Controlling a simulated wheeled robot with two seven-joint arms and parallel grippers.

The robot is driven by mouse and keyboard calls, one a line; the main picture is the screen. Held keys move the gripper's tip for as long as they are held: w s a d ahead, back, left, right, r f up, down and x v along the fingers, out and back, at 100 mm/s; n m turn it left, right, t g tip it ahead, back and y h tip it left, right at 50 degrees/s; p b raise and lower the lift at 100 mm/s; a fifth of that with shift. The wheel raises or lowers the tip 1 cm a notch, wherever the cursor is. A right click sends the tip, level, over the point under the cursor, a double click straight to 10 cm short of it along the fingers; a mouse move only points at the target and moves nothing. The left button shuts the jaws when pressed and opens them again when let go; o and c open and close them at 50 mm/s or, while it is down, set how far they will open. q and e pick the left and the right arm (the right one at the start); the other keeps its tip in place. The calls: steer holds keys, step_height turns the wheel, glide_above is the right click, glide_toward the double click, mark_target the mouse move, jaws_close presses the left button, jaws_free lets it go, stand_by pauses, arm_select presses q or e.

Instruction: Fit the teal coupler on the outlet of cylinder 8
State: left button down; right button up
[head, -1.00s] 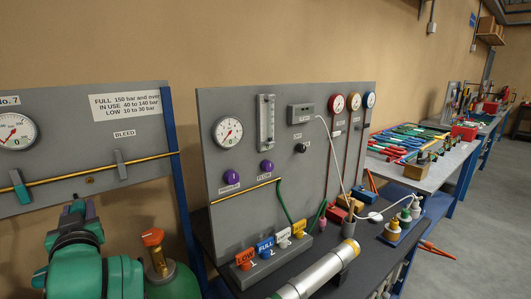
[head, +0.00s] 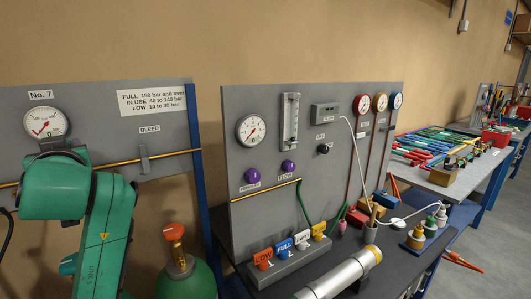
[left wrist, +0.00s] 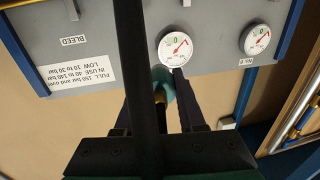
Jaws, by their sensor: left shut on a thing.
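My left arm rises at the left of the head view, in front of the No. 7 panel (head: 110,120); its gripper is hidden there. In the left wrist view, my left gripper (left wrist: 162,86) is shut on a small teal piece, seemingly the teal coupler (left wrist: 165,76). A dark finger hides part of it, and a brass-coloured bit shows beside it. A green gas cylinder (head: 190,284) with a brass valve and orange handwheel (head: 174,232) stands right of my arm. I cannot read a number on it, and its outlet is not clear. My right gripper is not in view.
A brass pipe (head: 170,156) with a grey lever (head: 144,158) crosses the No. 7 panel. A blue post (head: 192,140) stands at its right edge. Right of it, a dark bench holds a gauge panel (head: 290,110), coloured tags and a silver cylinder (head: 340,275).

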arm_select(q)
steer(key=w+d+f+m+t+h, duration=0.3)
steer(key=d+f+m+h, duration=0.3)
steer(key=f, duration=0.6)
steer(key=w+d+f+m+t+h, duration=0.25)
steer(key=d+f+h, duration=0.45)
steer(key=f, duration=0.5)
steer(key=s+d+f, duration=0.6)
steer(key=s+f, duration=0.2)
steer(key=f, duration=0.1)
steer(key=s+d+f, duration=0.7)
steer(key=s+f, duration=0.1)
steer(key=f, duration=0.2)
steer(key=shift+m, duration=0.35)
